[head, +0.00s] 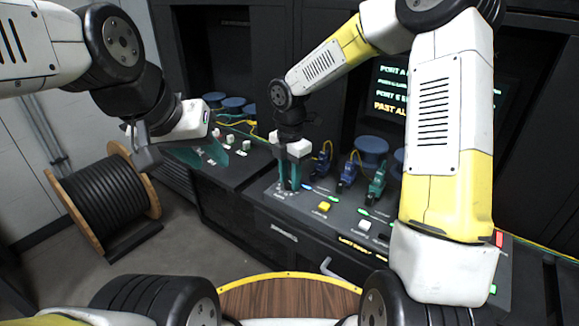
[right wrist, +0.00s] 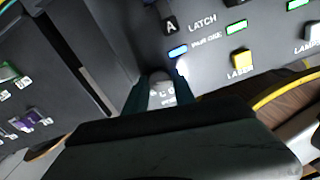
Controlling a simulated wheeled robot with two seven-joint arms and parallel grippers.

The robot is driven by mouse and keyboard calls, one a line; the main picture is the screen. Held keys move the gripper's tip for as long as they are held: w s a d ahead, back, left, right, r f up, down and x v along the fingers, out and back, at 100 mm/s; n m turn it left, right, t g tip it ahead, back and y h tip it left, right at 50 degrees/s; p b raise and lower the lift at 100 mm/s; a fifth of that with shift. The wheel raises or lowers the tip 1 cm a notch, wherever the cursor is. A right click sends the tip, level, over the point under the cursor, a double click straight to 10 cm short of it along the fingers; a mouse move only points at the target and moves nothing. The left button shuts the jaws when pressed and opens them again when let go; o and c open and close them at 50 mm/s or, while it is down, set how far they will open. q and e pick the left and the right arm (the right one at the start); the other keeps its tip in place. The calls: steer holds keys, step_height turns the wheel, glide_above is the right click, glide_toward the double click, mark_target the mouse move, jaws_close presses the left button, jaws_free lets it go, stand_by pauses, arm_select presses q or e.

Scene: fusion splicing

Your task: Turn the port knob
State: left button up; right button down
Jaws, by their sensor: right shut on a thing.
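The port knob (right wrist: 160,84) is a small grey knob on the dark console; it sits between the teal fingers of my right gripper (right wrist: 161,92) in the right wrist view. Part of a lettered dial shows just below it. In the head view my right gripper (head: 290,183) points down at the console's left end, its fingers shut on the knob and mostly hiding it. My left gripper (head: 202,155) hangs at the left, its teal fingers apart and empty, in front of the side bench.
The console carries a yellow button (head: 324,207), a white button (head: 364,225) and blue and green plugs (head: 347,172) behind. A screen (head: 393,90) with text stands at the back, partly hidden by my right arm. A cable reel (head: 105,205) stands on the floor at left.

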steer(key=m, duration=0.3)
steer(key=shift+m, duration=0.4)
steer(key=m, duration=0.4)
steer(key=shift+m, duration=0.3)
steer(key=m, duration=0.3)
steer(key=shift+m, duration=0.3)
steer(key=m, duration=0.4)
steer(key=shift+m, duration=0.3)
steer(key=m, duration=1.2)
steer(key=shift+m, duration=0.4)
